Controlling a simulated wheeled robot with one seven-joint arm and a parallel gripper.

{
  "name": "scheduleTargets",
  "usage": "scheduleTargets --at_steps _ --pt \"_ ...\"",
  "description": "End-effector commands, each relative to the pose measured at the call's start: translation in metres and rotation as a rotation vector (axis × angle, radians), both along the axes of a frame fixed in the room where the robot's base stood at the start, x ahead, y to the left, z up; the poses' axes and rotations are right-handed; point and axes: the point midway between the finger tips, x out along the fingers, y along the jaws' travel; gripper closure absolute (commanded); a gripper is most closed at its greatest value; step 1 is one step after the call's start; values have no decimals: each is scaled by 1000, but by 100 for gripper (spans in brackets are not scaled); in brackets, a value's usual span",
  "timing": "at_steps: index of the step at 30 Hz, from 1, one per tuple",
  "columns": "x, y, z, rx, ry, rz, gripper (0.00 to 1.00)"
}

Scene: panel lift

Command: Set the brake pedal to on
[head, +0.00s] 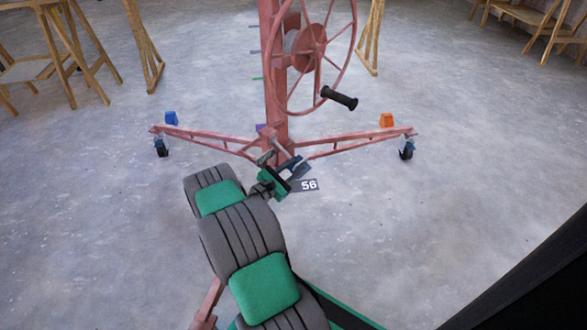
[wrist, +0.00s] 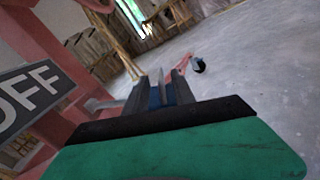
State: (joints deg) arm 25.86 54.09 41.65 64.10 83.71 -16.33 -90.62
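The red panel lift's mast (head: 278,80) stands ahead in the head view. A pale grey lever-like bar (head: 280,142) sticks out near its foot; I cannot tell for sure that it is the brake pedal. My gripper (head: 294,169) is at the mast's foot, close to this bar. In the wrist view my gripper's two dark fingers (wrist: 163,88) have blue inner faces and a thin pale piece between them. Whether they grip it is unclear. An OFF plate (wrist: 32,98) is at the left.
A hand wheel (head: 313,45) with a black handle (head: 339,98) is on the mast. Wooden trestles stand behind. The surrounding floor is clear.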

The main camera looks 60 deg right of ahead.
Motion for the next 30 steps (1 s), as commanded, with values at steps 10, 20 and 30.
scheduleTargets --at_steps 10,20,30 --pt "1 18 -2 2 0 -2 69" --pt "1 19 -2 3 1 -1 69" --pt "1 19 -2 3 2 -1 69"
